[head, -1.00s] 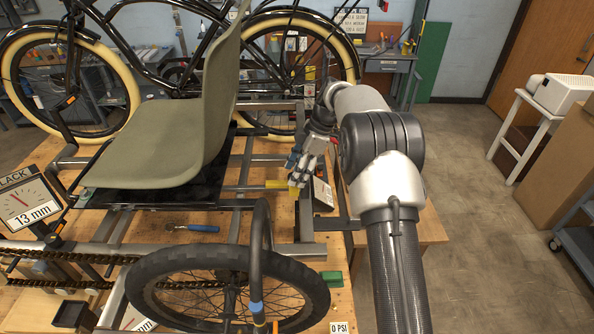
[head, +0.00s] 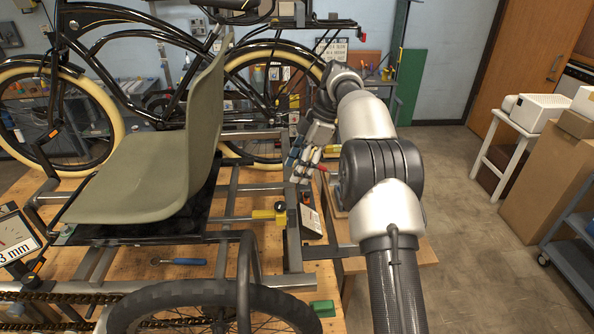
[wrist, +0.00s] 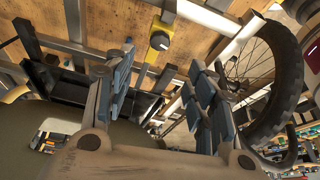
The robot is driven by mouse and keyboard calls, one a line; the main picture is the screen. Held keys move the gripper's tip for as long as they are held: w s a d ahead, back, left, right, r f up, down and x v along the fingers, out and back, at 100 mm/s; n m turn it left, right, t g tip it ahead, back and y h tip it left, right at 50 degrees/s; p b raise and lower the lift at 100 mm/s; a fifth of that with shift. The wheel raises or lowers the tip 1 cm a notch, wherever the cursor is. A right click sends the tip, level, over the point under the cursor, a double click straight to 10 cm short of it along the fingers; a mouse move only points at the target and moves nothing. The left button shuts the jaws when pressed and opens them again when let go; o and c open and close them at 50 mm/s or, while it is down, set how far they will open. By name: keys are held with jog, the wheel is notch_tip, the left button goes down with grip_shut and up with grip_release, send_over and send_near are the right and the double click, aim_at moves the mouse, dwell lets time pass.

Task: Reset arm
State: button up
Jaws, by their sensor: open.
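My gripper (head: 303,172) is at the end of my arm, to the right of the seat and above the trike frame. In the wrist view its two padded fingers (wrist: 158,100) stand apart with nothing between them. The trike frame (head: 232,215) of grey tubes lies on the wooden bench, with a green-grey seat (head: 140,185) on it. A yellow piece with a black knob (head: 270,211) sits on a frame tube below my gripper. It also shows in the wrist view (wrist: 159,41), just beyond the fingers and apart from them.
A black spoked wheel (head: 215,300) stands at the front of the bench. A blue-handled tool (head: 185,261) lies behind it. A black bicycle (head: 150,75) stands behind the bench.

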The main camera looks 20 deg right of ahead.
jog(key=s+a+r+m+t+h+b, duration=0.1)
jog(key=s+a+r+m+b, duration=0.15)
jog(key=s, duration=0.45)
jog(key=s+a+r+m+h+b, duration=0.1)
jog(key=s+r+m, duration=0.25)
jog(key=s, duration=0.25)
jog(key=s+a+r+m+t+h+b, duration=0.1)
jog(key=s+a+r+m, duration=0.15)
jog(key=s, duration=0.45)
jog(key=s+f+m+t+b, duration=0.1)
jog(key=s+f+m, duration=0.3)
jog(key=s, duration=0.6)
jog(key=s+f+m+t+h+b, duration=0.1)
jog(key=s+f+m, duration=0.3)
jog(key=s+f, duration=0.4)
jog(key=s+b, duration=0.1)
jog(key=s, duration=0.2)
jog(key=shift+d+f+m+b, duration=0.35)
jog(key=shift+b, duration=0.05)
